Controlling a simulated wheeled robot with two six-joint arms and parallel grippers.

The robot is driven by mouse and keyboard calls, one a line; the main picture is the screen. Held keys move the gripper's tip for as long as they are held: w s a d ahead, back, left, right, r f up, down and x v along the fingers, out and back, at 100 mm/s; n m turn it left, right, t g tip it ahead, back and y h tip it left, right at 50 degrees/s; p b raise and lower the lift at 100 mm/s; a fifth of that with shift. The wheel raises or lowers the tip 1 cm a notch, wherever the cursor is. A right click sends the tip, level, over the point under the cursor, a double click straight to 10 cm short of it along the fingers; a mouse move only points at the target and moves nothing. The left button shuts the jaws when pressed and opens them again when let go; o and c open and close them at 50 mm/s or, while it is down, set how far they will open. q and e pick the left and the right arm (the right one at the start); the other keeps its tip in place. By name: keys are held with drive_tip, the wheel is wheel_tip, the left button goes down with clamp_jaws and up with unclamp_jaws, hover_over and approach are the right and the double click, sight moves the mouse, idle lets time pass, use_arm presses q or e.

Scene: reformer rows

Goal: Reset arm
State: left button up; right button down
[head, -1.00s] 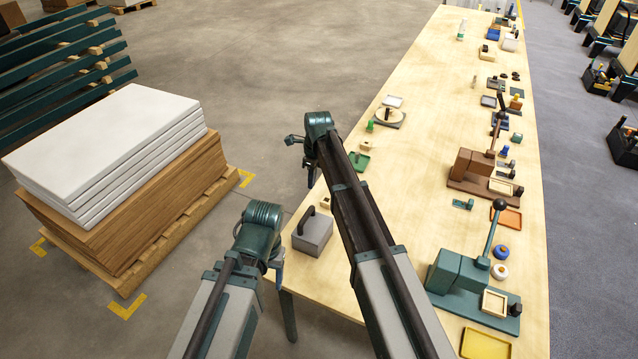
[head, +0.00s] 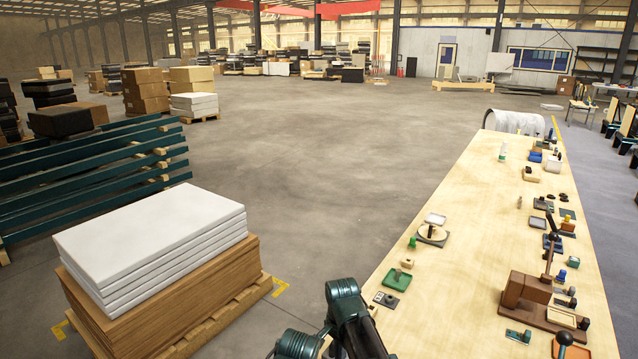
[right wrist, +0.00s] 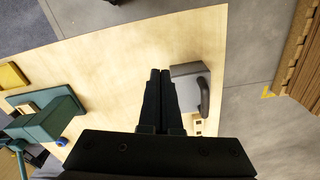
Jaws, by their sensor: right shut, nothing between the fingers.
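My right gripper (right wrist: 160,73) is in the right wrist view, its two dark fingers together with nothing between them. It points down over the light wooden workbench (right wrist: 115,65). A grey block with a dark handle (right wrist: 187,93) shows just right of the fingers; whether they touch it I cannot tell. In the head view only teal joints of my two arms show at the bottom edge. Both grippers are hidden there, and my left gripper is in neither view.
A teal lever press (right wrist: 48,122) and a yellow tray (right wrist: 12,76) are left in the wrist view. In the head view, a brown press (head: 525,292) and small parts line the bench's right side. White slabs on brown sheets (head: 160,240) stand left. Open floor (head: 330,150) lies beyond.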

drive_tip(key=s+f+n+h+b, duration=0.1)
drive_tip(key=s+f+n+b, duration=0.3)
drive_tip(key=s+n, duration=0.9)
drive_tip(key=shift+s+d+f+n, duration=0.35)
drive_tip(key=shift+s+f, duration=0.25)
drive_tip(key=shift+s, duration=0.6)
